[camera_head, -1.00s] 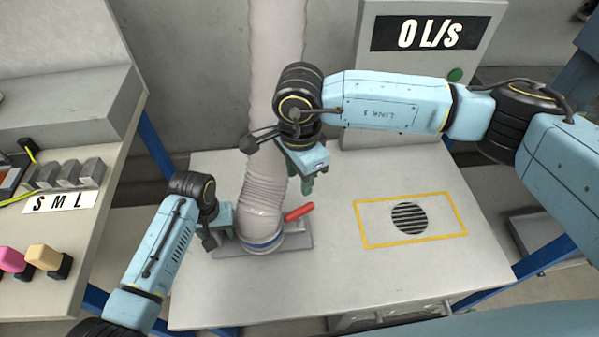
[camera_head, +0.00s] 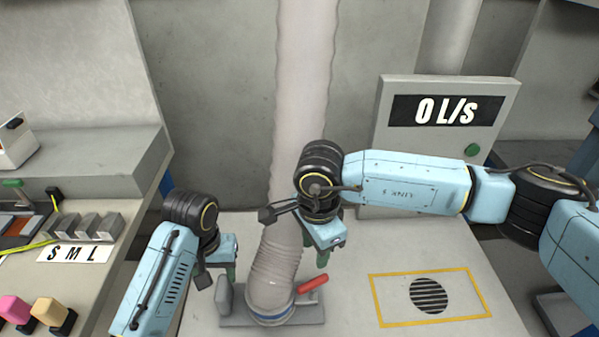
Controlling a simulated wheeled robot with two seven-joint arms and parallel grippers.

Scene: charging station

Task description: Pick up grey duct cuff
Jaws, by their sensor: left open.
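A ribbed, pale grey duct (camera_head: 274,270) hangs down to the table. Its lower end, the grey cuff (camera_head: 270,297), stands in a flat grey base (camera_head: 311,313) with a blue ring and a red handle (camera_head: 313,284). My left gripper (camera_head: 230,273) is open, just left of the duct and above the base's left end, apparently not touching the cuff. My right gripper (camera_head: 322,258) hangs to the right of the duct, above the red handle. Only part of its green fingers shows, so its opening is unclear.
A yellow-framed round vent (camera_head: 429,296) lies on the clear right side of the table. A grey box reading "0 L/s" (camera_head: 446,112) stands behind. At left, a bench holds grey blocks labelled S M L (camera_head: 86,227) and pink and tan blocks (camera_head: 50,312).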

